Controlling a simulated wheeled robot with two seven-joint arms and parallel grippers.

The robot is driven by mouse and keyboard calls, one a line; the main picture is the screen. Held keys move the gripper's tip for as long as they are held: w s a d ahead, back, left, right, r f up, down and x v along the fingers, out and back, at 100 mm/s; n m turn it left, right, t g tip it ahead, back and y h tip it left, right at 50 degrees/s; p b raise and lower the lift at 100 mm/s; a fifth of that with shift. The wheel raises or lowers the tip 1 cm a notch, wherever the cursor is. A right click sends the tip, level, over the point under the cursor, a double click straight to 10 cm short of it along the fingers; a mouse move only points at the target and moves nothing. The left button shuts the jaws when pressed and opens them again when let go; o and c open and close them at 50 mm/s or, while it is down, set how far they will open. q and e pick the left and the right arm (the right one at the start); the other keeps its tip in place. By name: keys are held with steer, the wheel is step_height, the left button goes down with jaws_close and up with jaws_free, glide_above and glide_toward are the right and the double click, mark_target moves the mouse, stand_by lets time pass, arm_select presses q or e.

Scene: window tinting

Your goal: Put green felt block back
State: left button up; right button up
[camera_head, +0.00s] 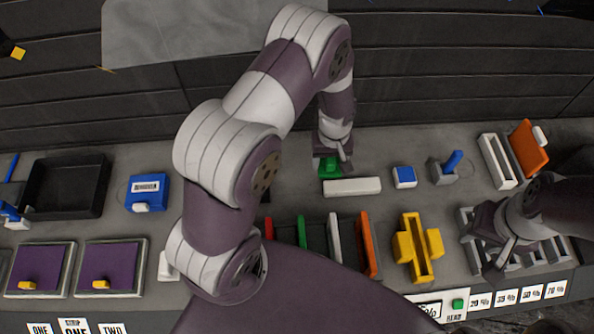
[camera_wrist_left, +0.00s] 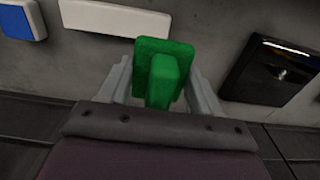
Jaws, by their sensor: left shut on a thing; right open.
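The green felt block (camera_head: 329,171) is at my left gripper (camera_head: 333,160), behind the long white bar in the head view. In the left wrist view the green block (camera_wrist_left: 160,60) sits between the two grey fingers, its upright ridge toward the camera. The left gripper is shut on it. Whether the block touches the counter is hard to tell. My right gripper (camera_head: 491,256) is open, low over the grey slotted rack (camera_head: 556,250) at the right; its fingertips are partly lost against the rack.
The white bar (camera_head: 352,187) lies just in front of the green block. A blue-and-white block (camera_head: 404,177) and a blue tool in a grey holder (camera_head: 446,168) stand to its right. Coloured upright slabs (camera_head: 367,245) and a yellow holder (camera_head: 418,248) stand nearer. A dark tray (camera_head: 101,187) is left.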

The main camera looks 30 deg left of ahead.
arm_select(q)
steer(key=b, duration=0.3)
glide_above(294, 181)
step_height(294, 181, down, 6)
steer(key=shift+w+r, duration=0.1)
steer(key=shift+w, duration=0.05)
steer(key=shift+a+f, duration=0.1)
steer(key=shift+f, duration=0.1)
steer(key=f+b, duration=0.3)
steer(key=shift+s+d+f+b, duration=0.25)
steer(key=shift+s+f+b, duration=0.1)
steer(key=shift+w+a+r+p, duration=0.1)
steer(key=shift+r+p, duration=0.1)
steer(key=shift+p, duration=0.1)
steer(key=shift+w+f, duration=0.1)
steer(key=shift+w, duration=0.05)
steer(key=o, duration=0.7)
steer(key=shift+f, duration=0.1)
steer(key=shift+c, duration=0.2)
steer(key=o, duration=0.4)
steer(key=shift+c, duration=0.2)
